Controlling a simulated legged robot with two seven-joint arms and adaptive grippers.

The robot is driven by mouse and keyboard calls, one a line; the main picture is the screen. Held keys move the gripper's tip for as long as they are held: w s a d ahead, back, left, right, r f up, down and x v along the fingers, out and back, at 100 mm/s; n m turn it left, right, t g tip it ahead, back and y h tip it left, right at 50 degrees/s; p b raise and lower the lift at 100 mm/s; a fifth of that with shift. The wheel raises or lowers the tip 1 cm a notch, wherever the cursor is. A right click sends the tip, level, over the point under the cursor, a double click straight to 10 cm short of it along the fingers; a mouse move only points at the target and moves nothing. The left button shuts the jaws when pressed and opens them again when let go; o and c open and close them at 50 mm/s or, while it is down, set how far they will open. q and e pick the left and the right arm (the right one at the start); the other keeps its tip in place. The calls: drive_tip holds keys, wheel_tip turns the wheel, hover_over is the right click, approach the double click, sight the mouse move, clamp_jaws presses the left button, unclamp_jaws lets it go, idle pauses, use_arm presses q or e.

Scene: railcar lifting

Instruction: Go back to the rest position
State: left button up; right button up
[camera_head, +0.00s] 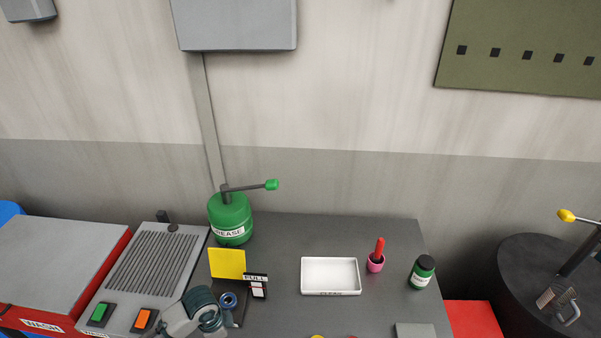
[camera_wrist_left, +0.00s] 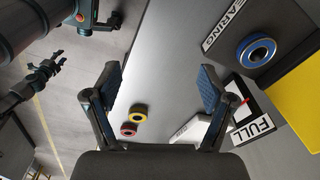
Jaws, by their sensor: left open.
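My left gripper (camera_wrist_left: 160,88) is open and empty in the left wrist view, its two fingers apart above the dark table edge. Part of my left arm shows at the bottom of the head view, near a blue-ringed bearing (camera_head: 229,300). The bearing sits on its labelled stand, which also shows in the wrist view (camera_wrist_left: 256,50), to the right of the fingers and apart from them. A dark jointed shape (camera_wrist_left: 40,80) at the left of the wrist view looks like my right gripper; its jaws are too small to read.
The table (camera_head: 290,240) holds a green grease can (camera_head: 231,218), a white tray (camera_head: 330,276), a pink cup (camera_head: 376,262) with a red tool, and a dark green bottle (camera_head: 422,272). Yellow (camera_wrist_left: 138,112) and red (camera_wrist_left: 127,129) rings lie near the edge. A black drum (camera_head: 540,280) stands right.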

use_arm(q)
drive_tip(key=s+d+f+n+t+h, duration=0.2)
drive_tip(key=s+d+f+n, duration=0.35)
drive_tip(key=s+d, duration=0.25)
drive_tip(key=s+a+f+n+y, duration=0.3)
drive_tip(key=s+a+f+n, duration=0.2)
drive_tip(key=s+a+n, duration=0.45)
wheel_tip(320, 180, down, 27)
drive_tip(key=s+d+m+b, duration=0.2)
drive_tip(key=s+m+b, duration=0.1)
drive_tip(key=s+a+f+b, duration=0.1)
drive_tip(key=s+f, duration=0.7)
drive_tip(key=f, duration=0.2)
drive_tip(key=s+a+f+g+b, duration=0.1)
drive_tip(key=s+a+f, duration=0.1)
drive_tip(key=s+f, duration=0.7)
drive_tip(key=shift+s+a+f+g, duration=0.3)
drive_tip(key=shift+f, duration=0.05)
use_arm(e)
drive_tip(key=f, duration=0.5)
drive_tip(key=shift+s+a+f, duration=0.1)
drive_tip(key=shift+s+a, duration=0.15)
drive_tip(key=shift+a, duration=0.15)
drive_tip(key=shift+d, duration=0.1)
